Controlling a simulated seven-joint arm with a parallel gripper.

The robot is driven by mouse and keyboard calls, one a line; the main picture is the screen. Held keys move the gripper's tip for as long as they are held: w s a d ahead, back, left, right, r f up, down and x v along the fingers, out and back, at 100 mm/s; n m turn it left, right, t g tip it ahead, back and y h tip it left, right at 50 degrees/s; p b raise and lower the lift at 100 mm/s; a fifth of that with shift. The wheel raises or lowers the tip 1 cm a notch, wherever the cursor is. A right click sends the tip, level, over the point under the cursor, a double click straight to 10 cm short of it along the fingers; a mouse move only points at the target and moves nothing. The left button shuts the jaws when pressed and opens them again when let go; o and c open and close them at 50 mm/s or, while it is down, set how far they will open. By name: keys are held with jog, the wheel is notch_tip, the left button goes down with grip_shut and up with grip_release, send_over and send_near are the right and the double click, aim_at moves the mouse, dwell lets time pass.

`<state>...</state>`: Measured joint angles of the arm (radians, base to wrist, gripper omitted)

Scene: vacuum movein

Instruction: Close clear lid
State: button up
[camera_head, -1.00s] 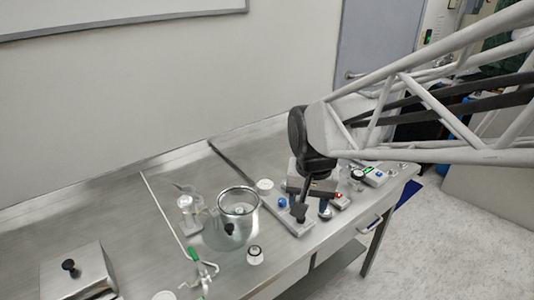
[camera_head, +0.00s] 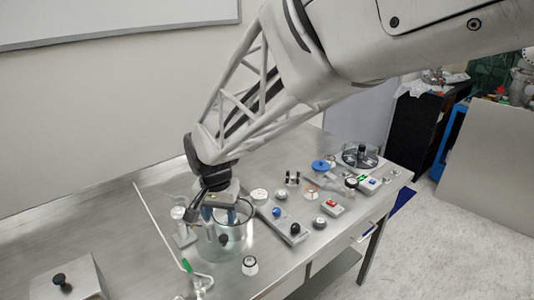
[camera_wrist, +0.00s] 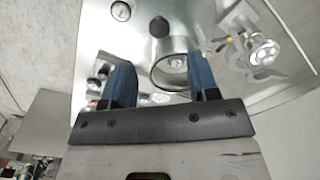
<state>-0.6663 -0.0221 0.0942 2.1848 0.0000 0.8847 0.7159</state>
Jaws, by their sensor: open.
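A round metal vessel (camera_head: 247,214) stands on the steel table, with its mouth facing up. A see-through part with a dark knob (camera_head: 224,240) shows at its front; this looks like the clear lid, swung open, but its outline is faint. In the wrist view the vessel's round rim (camera_wrist: 155,72) lies beyond and between my fingers, and the dark knob (camera_wrist: 159,27) is above it. My gripper (camera_head: 218,218) is open, blue fingers pointing down, over the vessel's left side. It holds nothing. My fingers hide part of the rim, and I cannot tell whether they touch it.
A small glass apparatus (camera_head: 180,230) stands close left of the vessel. A black-and-white knob (camera_head: 249,266) is in front. A panel with knobs (camera_head: 283,222) lies to the right, with a red-button box (camera_head: 333,208) beyond. A metal box (camera_head: 66,282) sits at the front left.

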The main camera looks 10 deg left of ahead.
aim_at(223, 237)
jog(key=shift+f, duration=0.2)
jog(key=shift+f, duration=3.75)
jog(key=shift+c, duration=0.2)
grip_shut()
